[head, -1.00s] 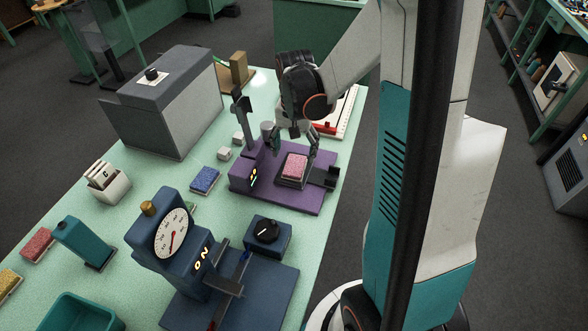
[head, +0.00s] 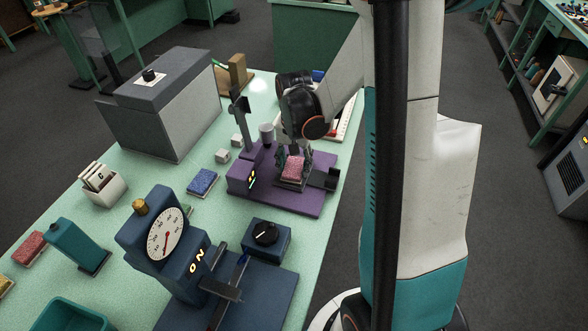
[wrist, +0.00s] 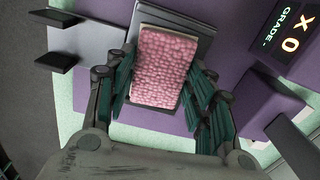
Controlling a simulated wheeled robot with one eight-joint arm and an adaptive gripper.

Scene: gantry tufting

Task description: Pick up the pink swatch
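The pink swatch (head: 292,170) is a small textured block on a pale backing. It is over the dark plate of the purple stand (head: 285,201); I cannot tell whether it is clear of the plate. My gripper (head: 293,164) points down at it, with one finger on each side. In the wrist view, the swatch (wrist: 163,68) lies between the green fingers of my gripper (wrist: 157,85), which appear to press on its two long edges. The grey plate (wrist: 202,28) shows behind it. The fingertips are partly hidden.
A blue swatch (head: 202,182) and small grey blocks lie left of the stand. A navy dial gauge (head: 165,245) and knob box (head: 266,236) stand in front. A large grey box (head: 160,110) stands behind left. A lit grade display (wrist: 287,30) is beside the plate.

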